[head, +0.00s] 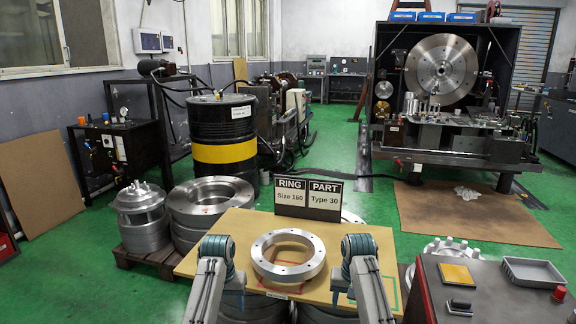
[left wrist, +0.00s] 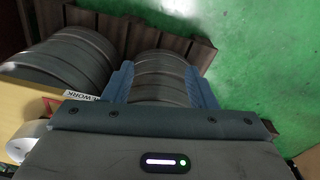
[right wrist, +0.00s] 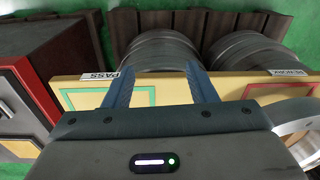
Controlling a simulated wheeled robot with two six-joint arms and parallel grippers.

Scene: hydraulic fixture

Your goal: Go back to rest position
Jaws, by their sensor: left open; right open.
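In the head view my left arm comes up at the left of the wooden board (head: 236,222) and my right arm at its right; their fingertips are hidden there. A silver ring (head: 288,256) with holes lies flat on the board between the arms, over a red outline. In the left wrist view my left gripper (left wrist: 160,84) is open and empty, with stacked metal rings (left wrist: 160,75) beyond its fingers. In the right wrist view my right gripper (right wrist: 158,88) is open and empty above the board's edge (right wrist: 230,84), near the PASS label (right wrist: 97,77). Part of the silver ring (right wrist: 296,118) shows at the right.
A sign (head: 308,197) reading "RING Size 160, PART Type 30" stands behind the ring. A red-edged console (head: 490,290) with a grey tray (head: 534,271) stands at the right. Metal parts (head: 143,217) sit on a pallet at the left, near a black-and-yellow drum (head: 222,140).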

